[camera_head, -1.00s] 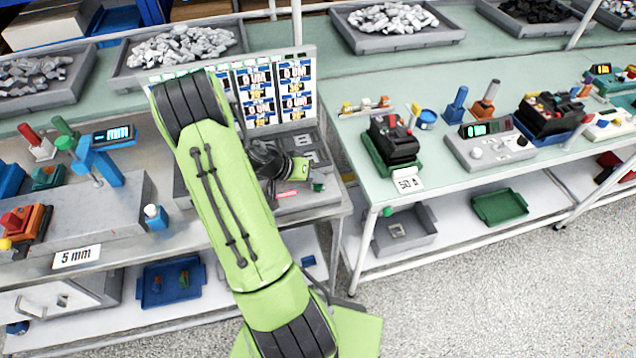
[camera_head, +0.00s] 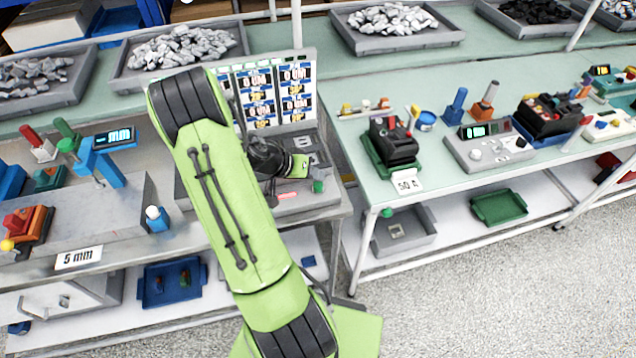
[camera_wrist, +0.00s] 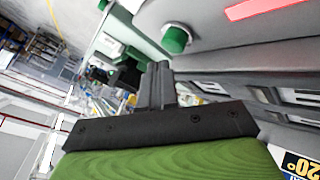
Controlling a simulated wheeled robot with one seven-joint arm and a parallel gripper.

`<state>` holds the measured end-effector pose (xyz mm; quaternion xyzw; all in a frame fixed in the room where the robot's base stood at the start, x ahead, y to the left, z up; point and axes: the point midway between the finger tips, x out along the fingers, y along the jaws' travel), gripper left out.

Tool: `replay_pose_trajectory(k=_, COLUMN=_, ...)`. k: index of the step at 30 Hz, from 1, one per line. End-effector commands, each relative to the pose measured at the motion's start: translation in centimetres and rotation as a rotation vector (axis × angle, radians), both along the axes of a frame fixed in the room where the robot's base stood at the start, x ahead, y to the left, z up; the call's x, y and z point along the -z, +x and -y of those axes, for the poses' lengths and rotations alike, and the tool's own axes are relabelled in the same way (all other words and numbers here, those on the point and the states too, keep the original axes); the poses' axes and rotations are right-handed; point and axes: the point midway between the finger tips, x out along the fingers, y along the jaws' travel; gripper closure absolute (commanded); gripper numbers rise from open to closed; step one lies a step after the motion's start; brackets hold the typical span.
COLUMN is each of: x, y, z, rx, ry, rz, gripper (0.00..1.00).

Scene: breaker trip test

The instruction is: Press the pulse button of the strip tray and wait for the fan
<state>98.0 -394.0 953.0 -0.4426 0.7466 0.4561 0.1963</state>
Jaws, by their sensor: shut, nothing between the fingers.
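The strip tray (camera_head: 300,205) is a grey unit at the right end of the left bench, with a reddish lit strip (camera_head: 287,195) on it. Its green button (camera_head: 318,186) stands at the right front corner. In the wrist view the green button (camera_wrist: 175,40) is at the top centre, near the red strip (camera_wrist: 262,8). My gripper (camera_wrist: 158,72) is shut and empty, its fingertips close to the button in the picture; I cannot tell whether they touch. I cannot pick out a fan.
A panel of printed cards (camera_head: 275,95) stands behind the strip tray. A blue block with a white knob (camera_head: 156,218) sits left of my arm. A gap separates this bench from the right bench, which holds a black device (camera_head: 393,143) and a grey console (camera_head: 490,150).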

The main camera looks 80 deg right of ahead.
Motion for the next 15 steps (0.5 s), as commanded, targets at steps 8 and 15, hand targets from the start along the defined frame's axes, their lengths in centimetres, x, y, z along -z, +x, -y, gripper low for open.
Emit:
replay_pose_trajectory(k=8, x=-2.0, y=0.0, z=0.0, rx=0.000, ry=-0.001, rz=0.001, gripper=1.00)
replay_pose_trajectory(k=15, x=-4.4, y=0.0, z=0.0, rx=0.000, ry=-0.001, rz=0.000, gripper=1.00)
